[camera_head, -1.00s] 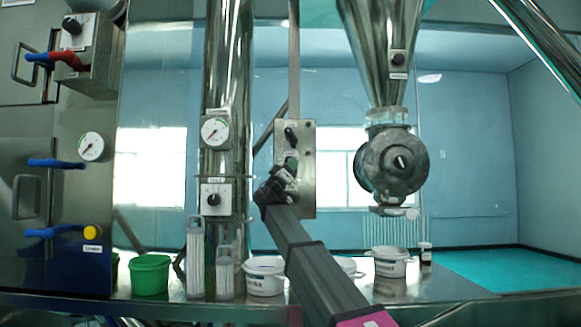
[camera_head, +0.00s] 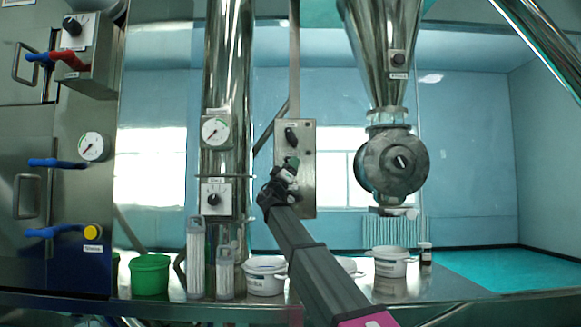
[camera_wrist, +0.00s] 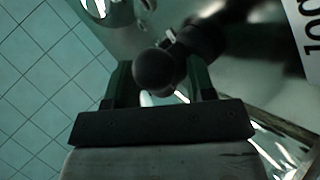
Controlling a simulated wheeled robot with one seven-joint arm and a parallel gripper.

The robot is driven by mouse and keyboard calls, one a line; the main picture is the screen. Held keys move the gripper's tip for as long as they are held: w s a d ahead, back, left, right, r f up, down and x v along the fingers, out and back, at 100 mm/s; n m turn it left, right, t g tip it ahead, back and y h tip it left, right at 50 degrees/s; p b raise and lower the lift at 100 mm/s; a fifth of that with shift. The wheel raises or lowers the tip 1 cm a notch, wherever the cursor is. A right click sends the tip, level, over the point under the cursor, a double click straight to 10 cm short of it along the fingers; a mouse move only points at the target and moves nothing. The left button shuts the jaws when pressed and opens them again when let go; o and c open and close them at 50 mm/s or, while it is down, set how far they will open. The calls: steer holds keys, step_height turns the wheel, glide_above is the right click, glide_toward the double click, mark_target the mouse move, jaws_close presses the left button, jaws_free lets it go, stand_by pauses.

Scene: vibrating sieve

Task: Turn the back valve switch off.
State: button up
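My gripper (camera_head: 289,172) is in front of the lower half of a grey metal switch panel (camera_head: 308,190) in the head view. A black rotary switch (camera_head: 291,137) shows on the panel above it. In the wrist view a round black knob (camera_wrist: 155,70) on a dark stem lies between the two fingers of my gripper (camera_wrist: 160,85). The fingers stand apart, with small gaps seeming to show beside the knob; firm contact is not visible. I cannot tell from the labels which switch is the back valve switch. My arm hides the panel's lower left.
A steel column with a gauge (camera_head: 215,130) and a knob box (camera_head: 214,199) stands left of the panel. A hopper with a round valve body (camera_head: 391,165) hangs to the right. White tubs (camera_head: 265,283) and a green tub (camera_head: 150,280) stand on the bench below.

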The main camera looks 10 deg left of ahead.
steer(key=v, duration=1.1)
stand_by(0.4)
